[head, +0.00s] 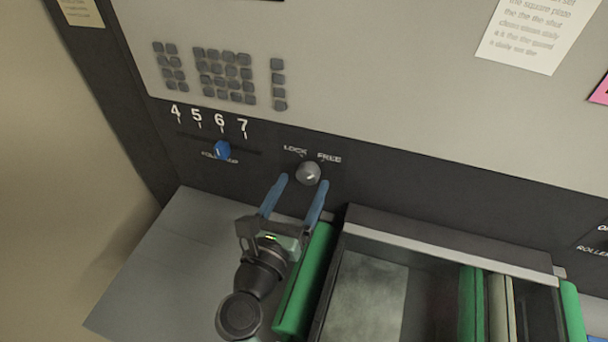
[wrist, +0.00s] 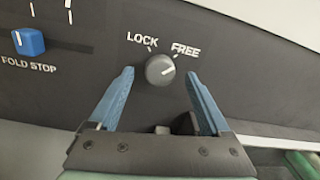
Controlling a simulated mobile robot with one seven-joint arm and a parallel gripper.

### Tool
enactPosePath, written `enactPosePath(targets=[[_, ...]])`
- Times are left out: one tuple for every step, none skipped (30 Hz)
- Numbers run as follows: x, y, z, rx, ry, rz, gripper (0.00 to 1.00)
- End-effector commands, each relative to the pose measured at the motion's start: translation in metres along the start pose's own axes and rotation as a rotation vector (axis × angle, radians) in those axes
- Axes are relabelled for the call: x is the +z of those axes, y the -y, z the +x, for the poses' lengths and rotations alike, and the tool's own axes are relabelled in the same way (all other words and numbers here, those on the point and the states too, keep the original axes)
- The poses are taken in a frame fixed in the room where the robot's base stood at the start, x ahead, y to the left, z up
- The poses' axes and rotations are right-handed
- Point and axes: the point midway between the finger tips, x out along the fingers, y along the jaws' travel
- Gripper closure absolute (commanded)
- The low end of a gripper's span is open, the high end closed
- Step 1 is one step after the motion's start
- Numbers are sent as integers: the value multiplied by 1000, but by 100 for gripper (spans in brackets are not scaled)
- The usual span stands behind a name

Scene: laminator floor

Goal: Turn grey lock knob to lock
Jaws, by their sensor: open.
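The grey lock knob (head: 308,173) is round and sits on the dark front panel under the words LOCK and FREE. In the wrist view the knob (wrist: 160,70) has a white pointer line that slants up to the right, toward FREE. My gripper (head: 300,183) has two blue fingers, spread apart and empty, just in front of the panel. In the wrist view my gripper (wrist: 162,75) has one finger on each side of the knob, with clear gaps; the fingers do not appear to touch it.
A blue fold stop slider (head: 222,150) sits left of the knob, under a 4 to 7 scale. Several grey buttons (head: 225,72) are above it. A green roller (head: 305,280) and an open tray (head: 450,243) lie below right of my gripper. A grey shelf (head: 165,262) is clear at left.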

Motion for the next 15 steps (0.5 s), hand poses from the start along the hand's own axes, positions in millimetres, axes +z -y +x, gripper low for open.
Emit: enactPosePath(targets=[[1, 0, 8, -2, 1, 0, 18], [1, 0, 11, -1, 1, 0, 18], [1, 0, 14, -1, 1, 0, 18], [0, 0, 17, -1, 0, 0, 18], [0, 0, 19, -1, 0, 0, 18], [0, 0, 21, -1, 1, 0, 18], [0, 0, 22, 0, 1, 0, 18], [0, 0, 22, 0, 1, 0, 18], [0, 0, 23, 0, 0, 0, 18], [0, 0, 23, 0, 0, 0, 18], [0, 0, 23, 0, 0, 0, 18], [0, 0, 23, 1, 0, 0, 18], [0, 0, 23, 1, 0, 0, 18], [0, 0, 23, 1, 0, 0, 18], [0, 0, 23, 0, 1, 0, 18]])
